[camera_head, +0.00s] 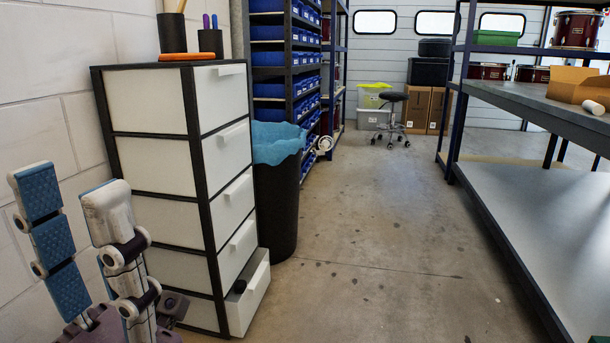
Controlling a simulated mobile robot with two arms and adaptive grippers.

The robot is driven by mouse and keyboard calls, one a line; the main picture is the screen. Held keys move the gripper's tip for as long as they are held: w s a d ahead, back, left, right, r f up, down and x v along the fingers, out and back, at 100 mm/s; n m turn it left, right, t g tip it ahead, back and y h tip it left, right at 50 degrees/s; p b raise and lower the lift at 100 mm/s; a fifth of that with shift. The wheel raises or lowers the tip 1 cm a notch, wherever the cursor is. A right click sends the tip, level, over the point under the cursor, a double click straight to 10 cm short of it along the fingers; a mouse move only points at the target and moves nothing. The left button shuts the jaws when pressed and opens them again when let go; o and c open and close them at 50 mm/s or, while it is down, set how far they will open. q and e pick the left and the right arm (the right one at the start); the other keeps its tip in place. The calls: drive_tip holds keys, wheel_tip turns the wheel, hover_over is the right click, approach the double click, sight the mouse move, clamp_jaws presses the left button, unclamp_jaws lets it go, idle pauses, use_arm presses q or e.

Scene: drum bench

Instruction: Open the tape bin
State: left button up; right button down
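A dark-framed drawer unit (150,105) with white drawers stands against the left wall. The drawers above look shut. I see no label, so I cannot tell which one is the tape bin. My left gripper (72,190) is at the lower left, in front of the unit and left of the open drawer. Its two blue-padded fingers point up and are spread apart, with nothing between them. My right gripper is out of view.
A black bin with a blue liner (277,143) stands just behind the unit. Two dark cups (172,34) and an orange item (187,57) sit on top of the unit. Shelves with blue boxes (270,58) are beyond. A grey bench (530,105) is at right. The middle floor is clear.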

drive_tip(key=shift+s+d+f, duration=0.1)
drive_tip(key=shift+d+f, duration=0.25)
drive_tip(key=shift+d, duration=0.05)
